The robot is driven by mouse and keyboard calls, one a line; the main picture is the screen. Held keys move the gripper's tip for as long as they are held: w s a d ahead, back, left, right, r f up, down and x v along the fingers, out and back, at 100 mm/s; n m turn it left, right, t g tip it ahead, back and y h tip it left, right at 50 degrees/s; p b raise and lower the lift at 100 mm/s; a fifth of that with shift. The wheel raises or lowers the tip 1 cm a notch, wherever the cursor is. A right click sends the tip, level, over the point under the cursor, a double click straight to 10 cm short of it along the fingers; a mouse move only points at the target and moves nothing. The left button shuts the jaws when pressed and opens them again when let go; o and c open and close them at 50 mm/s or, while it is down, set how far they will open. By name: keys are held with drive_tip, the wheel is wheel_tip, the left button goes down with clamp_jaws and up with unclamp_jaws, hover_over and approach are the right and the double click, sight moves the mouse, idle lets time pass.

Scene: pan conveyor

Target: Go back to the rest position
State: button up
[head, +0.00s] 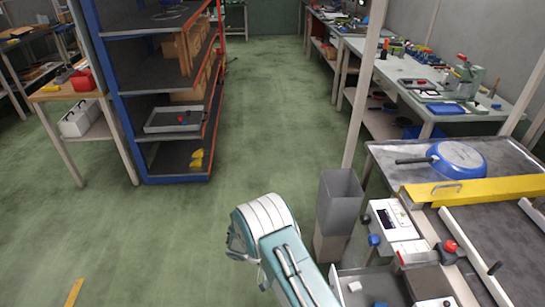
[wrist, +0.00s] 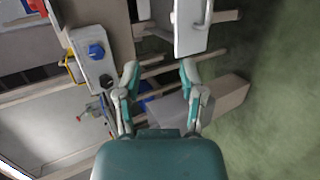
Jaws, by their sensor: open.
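My gripper (wrist: 160,72) is open in the wrist view, its two teal and white fingers apart with nothing between them. In the head view my arm reaches up from the bottom middle over the green floor, and the gripper (head: 240,247) is mostly hidden behind the wrist. A blue pan (head: 460,158) lies upside down on the grey conveyor table (head: 490,150) at the right, its dark handle pointing left. My gripper is well to the left of the pan and apart from it.
A grey bin (head: 341,200) stands just right of my arm. A white control box (head: 395,225) with blue and red buttons is at the conveyor's near edge. A blue-framed shelf (head: 120,100) stands at the left. The aisle (head: 262,110) between is clear.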

drive_tip(key=s+d+r+y, duration=0.2)
drive_tip(key=d+r+y, duration=0.15)
drive_tip(key=r, duration=1.05)
drive_tip(key=s+d+r+y, duration=0.2)
drive_tip(key=r+y, duration=0.2)
drive_tip(key=r, duration=0.9)
drive_tip(key=s+d+r+t+y, duration=0.3)
drive_tip(key=s+r+t, duration=0.4)
drive_tip(key=s+r, duration=0.6)
drive_tip(key=s+y, duration=0.1)
drive_tip(key=s, duration=0.3)
drive_tip(key=shift+s+r+y, duration=0.35)
